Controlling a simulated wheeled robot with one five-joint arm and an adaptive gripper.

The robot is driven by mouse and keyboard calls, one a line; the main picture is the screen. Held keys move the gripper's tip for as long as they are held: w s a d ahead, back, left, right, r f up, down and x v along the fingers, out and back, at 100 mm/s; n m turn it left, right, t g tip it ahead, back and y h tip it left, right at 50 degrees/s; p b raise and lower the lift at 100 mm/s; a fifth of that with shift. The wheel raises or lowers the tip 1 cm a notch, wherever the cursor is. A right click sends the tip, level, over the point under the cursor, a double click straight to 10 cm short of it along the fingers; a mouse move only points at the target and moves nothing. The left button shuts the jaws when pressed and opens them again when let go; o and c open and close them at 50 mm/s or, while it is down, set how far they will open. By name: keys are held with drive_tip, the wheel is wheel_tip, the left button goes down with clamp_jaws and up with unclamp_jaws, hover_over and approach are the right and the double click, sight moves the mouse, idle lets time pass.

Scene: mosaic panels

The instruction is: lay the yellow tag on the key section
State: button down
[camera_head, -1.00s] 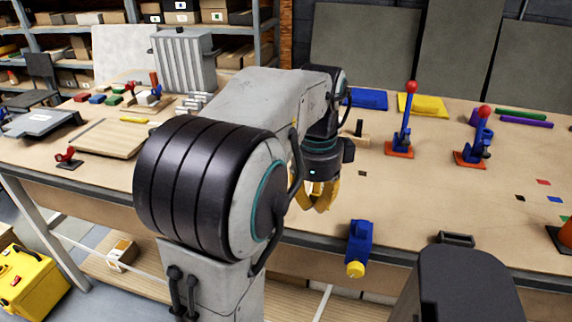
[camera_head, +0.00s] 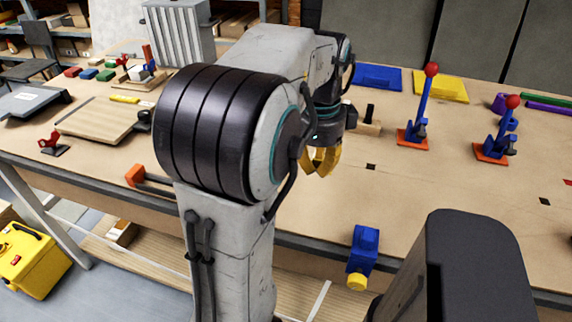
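A flat yellow sheet (camera_head: 441,86) lies at the back of the table, right of a blue one. A thin yellow strip (camera_head: 124,99) lies at the left, by a wooden board (camera_head: 100,120). I cannot tell which yellow piece is the tag. No key section can be made out; my arm hides part of the table.
Two blue levers with red knobs (camera_head: 431,70) (camera_head: 513,101) stand on orange bases at the right. A blue block with a yellow knob (camera_head: 363,254) is at the front edge. An orange-ended clamp (camera_head: 135,175) is at the front left.

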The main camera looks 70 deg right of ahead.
drive_tip(key=w+d+f+p, duration=0.1)
drive_tip(key=w+d+f, duration=0.2)
drive_tip(key=w+f, duration=0.1)
drive_tip(key=w, duration=0.1)
drive_tip(key=w+d+f+p, duration=0.1)
drive_tip(key=w+d, duration=0.1)
drive_tip(key=w, duration=0.1)
drive_tip(key=shift+d+f+p, duration=0.35)
drive_tip(key=shift+f, duration=0.05)
wheel_tip(320, 180, down, 3)
drive_tip(key=p, duration=0.3)
drive_tip(key=shift+w+f, duration=0.15)
drive_tip(key=shift+f, duration=0.45)
drive_tip(key=shift+f, duration=0.1)
drive_tip(key=shift+f, duration=0.1)
drive_tip(key=c, duration=1.4)
unclamp_jaws()
